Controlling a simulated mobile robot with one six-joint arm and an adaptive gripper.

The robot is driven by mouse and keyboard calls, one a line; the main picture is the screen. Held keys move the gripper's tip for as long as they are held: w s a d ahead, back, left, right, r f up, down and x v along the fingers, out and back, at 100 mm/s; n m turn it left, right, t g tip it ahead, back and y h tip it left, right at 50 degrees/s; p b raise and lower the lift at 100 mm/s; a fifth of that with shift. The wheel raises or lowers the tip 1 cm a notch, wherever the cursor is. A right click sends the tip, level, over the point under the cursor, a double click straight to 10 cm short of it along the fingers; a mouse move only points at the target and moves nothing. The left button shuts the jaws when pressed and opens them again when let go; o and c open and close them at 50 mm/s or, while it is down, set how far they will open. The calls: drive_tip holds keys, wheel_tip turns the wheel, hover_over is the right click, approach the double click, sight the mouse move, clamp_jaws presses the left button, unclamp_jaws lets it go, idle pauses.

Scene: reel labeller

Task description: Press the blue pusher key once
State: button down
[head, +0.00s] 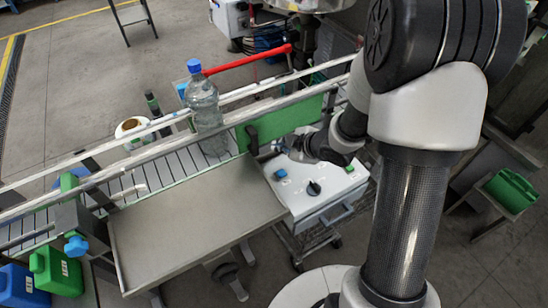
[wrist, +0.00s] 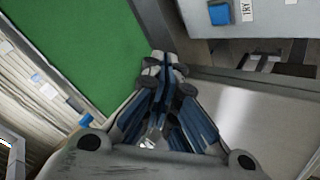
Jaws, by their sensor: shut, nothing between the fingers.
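The blue pusher key (head: 281,173) sits on the top face of a white control box (head: 300,200), near its left edge. In the wrist view the blue key (wrist: 220,13) shows at the top, beside a label that is partly cut off. My gripper (head: 280,148) is above and behind the key in the head view, apart from it. In the wrist view my gripper (wrist: 165,66) has its fingertips together, with nothing seen between them. The tips lie below and left of the key in that picture.
A black knob (head: 314,188) sits right of the key. A green panel (head: 280,125) stands close behind my gripper. A bare metal table (head: 190,225) lies left of the box. A bottle (head: 205,110) stands on the conveyor between rails.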

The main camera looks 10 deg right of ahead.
sight(280, 175)
drive_tip(key=shift+s+a+f+y, duration=0.1)
drive_tip(key=shift+a+f+y, duration=0.1)
drive_tip(key=shift+a+y, duration=0.15)
wheel_tip(280, 175, down, 9)
drive_tip(key=b, duration=0.8)
drive_tip(key=shift+r, duration=0.1)
idle(1.2)
drive_tip(key=shift+f+b, duration=0.4)
